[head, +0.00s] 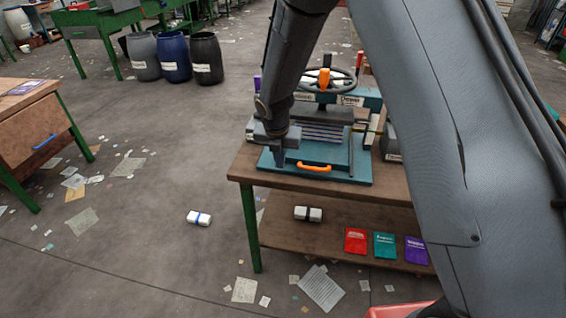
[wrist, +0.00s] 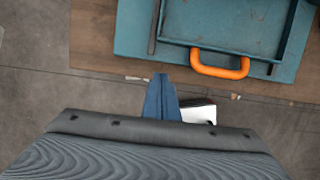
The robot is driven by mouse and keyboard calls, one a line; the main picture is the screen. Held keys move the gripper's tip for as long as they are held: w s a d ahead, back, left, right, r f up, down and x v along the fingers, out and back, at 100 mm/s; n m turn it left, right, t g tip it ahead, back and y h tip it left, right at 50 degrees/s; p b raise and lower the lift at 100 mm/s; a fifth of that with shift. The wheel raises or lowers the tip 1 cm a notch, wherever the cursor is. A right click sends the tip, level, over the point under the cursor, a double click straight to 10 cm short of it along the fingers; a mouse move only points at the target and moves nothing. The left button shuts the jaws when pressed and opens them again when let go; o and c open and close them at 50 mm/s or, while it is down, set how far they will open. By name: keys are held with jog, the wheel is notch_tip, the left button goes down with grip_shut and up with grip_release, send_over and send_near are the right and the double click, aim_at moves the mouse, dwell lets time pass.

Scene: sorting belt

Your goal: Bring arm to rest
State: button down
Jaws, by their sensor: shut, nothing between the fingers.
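My gripper (head: 278,158) is at the end of my dark arm, over the left front part of the wooden bench (head: 238,178) in the head view. In the wrist view my gripper (wrist: 161,80) shows its fingers together, with nothing between them. They point toward the bench's front edge. A teal press with an orange handle (head: 314,167) stands on the bench, right of my gripper. The orange handle also shows in the wrist view (wrist: 220,73), ahead and to the right of the fingers. My arm hides part of the press and the bench's right side.
Red (head: 356,240), teal (head: 385,245) and purple (head: 416,250) packets and a white bundle (head: 308,214) lie on the lower shelf. Another white bundle (head: 199,218) is on the floor. A desk (head: 40,120) stands left. Open floor lies between, with scattered papers.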

jog(key=s+d+r+m+b, duration=0.2)
jog(key=s+d+r+m, duration=0.45)
jog(key=r, duration=0.25)
jog(key=s+d+m, duration=0.5)
jog(key=s+m, duration=0.4)
jog(key=m, duration=0.4)
jog(key=s+d+r+m+g, duration=0.1)
jog(key=s+d+m, duration=0.5)
jog(key=m, duration=0.8)
jog(key=s, duration=0.3)
jog(key=shift+r+y, duration=0.15)
jog(key=shift+y, duration=0.15)
